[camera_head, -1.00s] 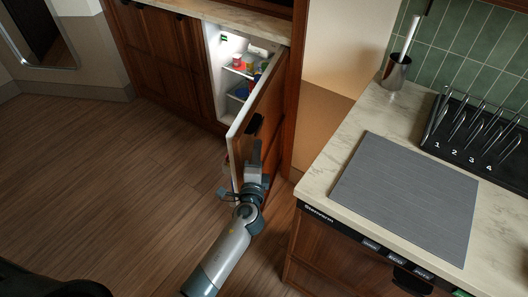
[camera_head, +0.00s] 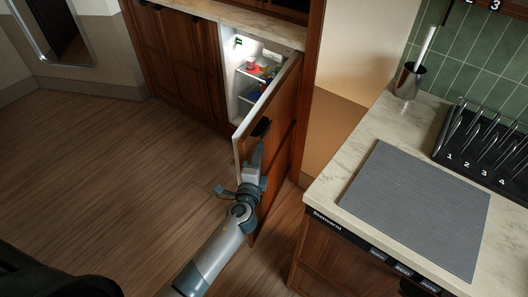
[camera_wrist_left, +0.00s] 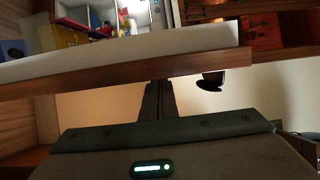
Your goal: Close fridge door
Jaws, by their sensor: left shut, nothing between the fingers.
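The fridge door (camera_head: 279,122) stands open, with a brown wooden outer face and a white edge. Its dark handle (camera_head: 260,127) is near the top of the free edge, and it also shows in the left wrist view (camera_wrist_left: 211,81). My left gripper (camera_head: 258,150) is shut and empty, at the outer face just below the handle. In the left wrist view the fingertips (camera_wrist_left: 158,86) meet the wooden edge of the door, beside the handle; firm contact is hard to tell. The lit fridge interior (camera_head: 240,72) shows behind the door. My right gripper is not in view.
A marble counter (camera_head: 335,180) with a grey mat (camera_head: 415,210), a utensil pot (camera_head: 409,80) and a black numbered rack (camera_head: 480,150) stands at the right. Dark wooden cabinets (camera_head: 180,60) flank the fridge. The wooden floor (camera_head: 110,170) at the left is clear.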

